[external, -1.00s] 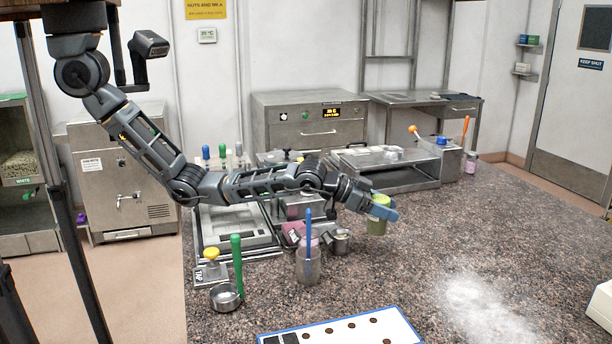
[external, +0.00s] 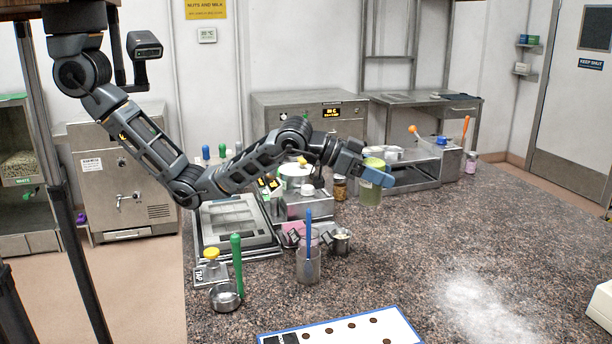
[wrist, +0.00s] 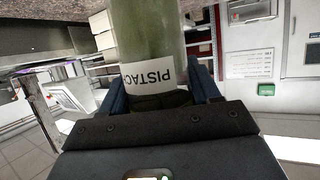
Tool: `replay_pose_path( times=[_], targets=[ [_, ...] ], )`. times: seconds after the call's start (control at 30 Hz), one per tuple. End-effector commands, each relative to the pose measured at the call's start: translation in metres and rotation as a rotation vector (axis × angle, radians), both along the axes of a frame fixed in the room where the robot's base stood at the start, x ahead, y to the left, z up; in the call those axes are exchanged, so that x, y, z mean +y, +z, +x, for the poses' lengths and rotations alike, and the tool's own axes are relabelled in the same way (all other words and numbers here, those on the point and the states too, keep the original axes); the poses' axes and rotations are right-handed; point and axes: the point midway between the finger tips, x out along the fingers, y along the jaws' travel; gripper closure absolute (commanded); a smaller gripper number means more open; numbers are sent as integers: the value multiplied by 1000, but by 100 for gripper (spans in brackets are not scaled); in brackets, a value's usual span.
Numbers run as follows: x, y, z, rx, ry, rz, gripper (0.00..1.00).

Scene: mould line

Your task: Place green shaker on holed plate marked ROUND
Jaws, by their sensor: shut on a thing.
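The green shaker (external: 371,192) is a green-filled cylinder with a lighter green top, held upright above the stone worktop. My gripper (external: 380,177) is shut on it, with a blue finger across its upper part. In the wrist view the shaker (wrist: 150,35) stands between both fingers, and its white label reads "PISTAC", with the rest cut off. I cannot read the word ROUND on any plate. A white board (external: 400,325) with a blue edge and dark round spots lies at the front, partly out of frame; I cannot tell whether the spots are holes.
Below and left of my gripper are a clear cup with a blue-handled tool (external: 308,262), a small metal pot (external: 341,241) and a metal bowl (external: 224,297). A small brown jar (external: 340,188) stands behind.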

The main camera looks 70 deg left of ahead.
Motion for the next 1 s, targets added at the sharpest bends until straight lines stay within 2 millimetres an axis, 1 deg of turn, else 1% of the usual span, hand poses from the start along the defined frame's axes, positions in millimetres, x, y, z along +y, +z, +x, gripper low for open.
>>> replay_pose_path(
  times=[0.03,0.13,0.17,0.2,0.37,0.47,0.57,0.6,0.67,0.7,0.77,0.8,0.87,0.9,0.97,1.0],
  targets=[
    [-1,15,0,-5,-1,-3,73],
    [-1,35,0,-3,-2,-2,73],
    [-9,30,-5,0,-8,0,73],
    [-16,28,-9,-1,-11,-1,73],
    [-45,29,-29,-2,-25,-1,73],
    [-68,29,-47,0,-34,-1,73],
    [-95,29,-70,-1,-44,-1,73],
    [-107,29,-81,-1,-50,-3,73],
    [-125,30,-99,-2,-56,-2,73],
    [-136,30,-112,-1,-60,-3,73],
    [-152,31,-132,-1,-63,-4,73],
    [-163,31,-145,-1,-66,-3,73],
    [-177,31,-166,0,-69,-3,73],
    [-187,31,-181,0,-71,-3,73],
    [-199,31,-202,-1,-73,-4,73],
    [-207,32,-218,-1,-76,-4,73]
  ],
)
